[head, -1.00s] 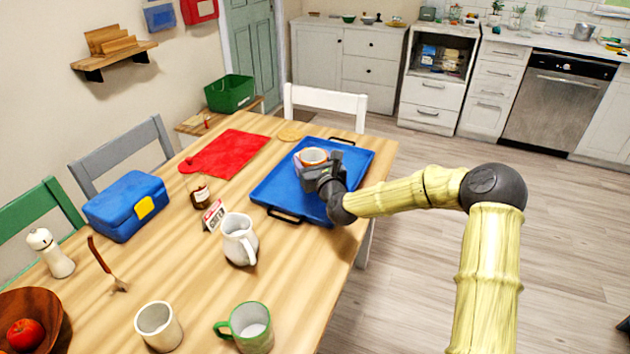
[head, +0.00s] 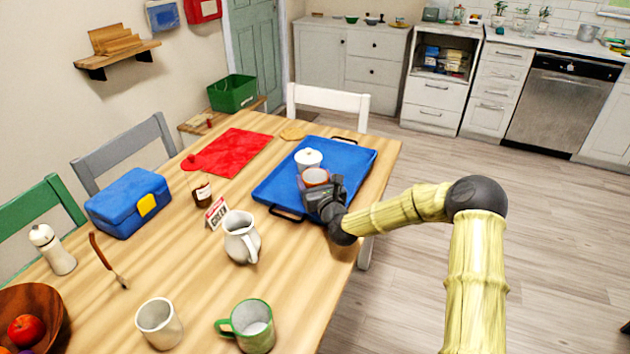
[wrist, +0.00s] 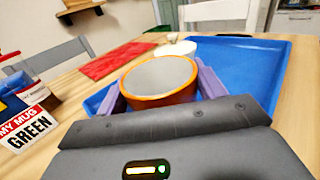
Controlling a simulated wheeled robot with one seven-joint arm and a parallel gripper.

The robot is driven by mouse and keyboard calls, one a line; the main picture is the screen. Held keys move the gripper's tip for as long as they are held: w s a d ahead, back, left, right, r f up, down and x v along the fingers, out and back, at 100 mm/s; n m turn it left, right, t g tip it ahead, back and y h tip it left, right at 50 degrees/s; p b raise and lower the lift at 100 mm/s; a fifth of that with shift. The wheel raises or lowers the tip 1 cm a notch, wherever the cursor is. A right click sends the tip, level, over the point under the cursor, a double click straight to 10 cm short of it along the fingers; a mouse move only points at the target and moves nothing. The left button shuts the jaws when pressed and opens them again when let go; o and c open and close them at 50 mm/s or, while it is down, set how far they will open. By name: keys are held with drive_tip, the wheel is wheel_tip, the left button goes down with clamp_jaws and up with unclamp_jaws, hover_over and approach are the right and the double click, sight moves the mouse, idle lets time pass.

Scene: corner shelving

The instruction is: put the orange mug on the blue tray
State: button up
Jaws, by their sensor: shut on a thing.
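The orange mug (head: 316,177) is held in my gripper (head: 318,190) at the near part of the blue tray (head: 345,158). In the wrist view, the orange mug (wrist: 160,80) sits between the purple fingers of my gripper (wrist: 162,88), one on each side. Its rim faces up and its inside is pale. The blue tray (wrist: 255,70) spreads behind and to the right of it. Whether the mug's base touches the tray is hidden by the gripper.
A white pitcher (head: 241,237), a sign card (head: 216,212) and a small brown jar (head: 202,194) stand left of the tray. The tray's far right part is clear.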

drive_tip(key=o, duration=1.2)
drive_tip(key=shift+f, duration=0.1)
drive_tip(key=shift+c, duration=0.2)
drive_tip(key=v, duration=1.2)
